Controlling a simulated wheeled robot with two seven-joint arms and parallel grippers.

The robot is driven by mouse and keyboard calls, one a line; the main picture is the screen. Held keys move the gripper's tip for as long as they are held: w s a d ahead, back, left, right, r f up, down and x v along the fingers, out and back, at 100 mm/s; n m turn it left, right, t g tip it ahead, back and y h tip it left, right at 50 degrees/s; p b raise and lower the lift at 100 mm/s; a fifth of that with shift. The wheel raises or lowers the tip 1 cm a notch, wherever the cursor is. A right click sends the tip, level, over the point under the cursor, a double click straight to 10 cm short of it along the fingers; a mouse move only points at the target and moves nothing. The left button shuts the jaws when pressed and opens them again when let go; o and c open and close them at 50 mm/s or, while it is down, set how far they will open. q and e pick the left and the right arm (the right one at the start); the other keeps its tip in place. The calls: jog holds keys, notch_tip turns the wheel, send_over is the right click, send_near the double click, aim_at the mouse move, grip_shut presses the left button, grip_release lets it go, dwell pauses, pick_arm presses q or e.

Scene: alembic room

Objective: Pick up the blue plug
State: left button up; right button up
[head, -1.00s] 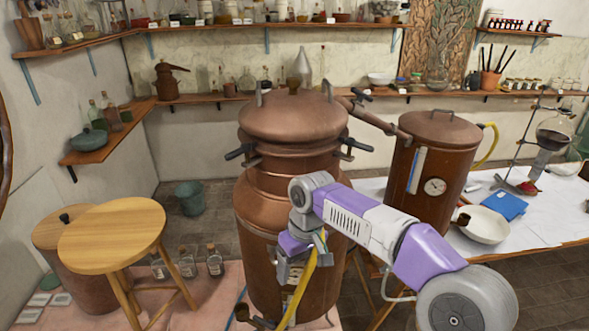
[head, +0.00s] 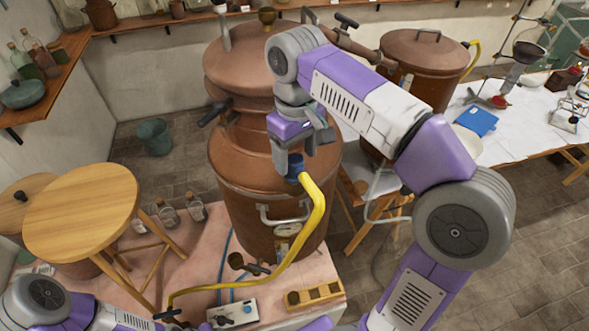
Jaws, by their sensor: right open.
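The blue plug (head: 294,169) shows at the upper end of a yellow hose (head: 316,213), in front of the large copper still (head: 235,165). My right gripper (head: 298,163) is open, pointing down, with its fingers around or just beside the plug. I cannot tell whether they touch it. The near finger partly hides the plug, and I cannot tell whether it sits in a fitting on the still.
A round wooden stool (head: 82,213) stands left. A white device (head: 232,315) and a wooden holder (head: 315,296) are on the pink platform below the still. A second copper vessel (head: 427,75) and a white-covered table (head: 500,130) are right. Shelves (head: 70,62) run along the left wall.

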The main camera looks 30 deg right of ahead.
jog(key=shift+w+f, duration=0.25)
jog(key=shift+f, duration=0.55)
jog(key=shift+s+f, duration=0.1)
jog(key=shift+f, duration=0.2)
jog(key=shift+s, duration=0.3)
jog(key=shift+w+f, duration=0.1)
jog(key=shift+w, duration=0.15)
jog(key=c, duration=1.2)
jog(key=shift+o, duration=0.2)
notch_tip(320, 180, up, 10)
jog(key=shift+r+p, duration=0.1)
jog(key=shift+p, duration=1)
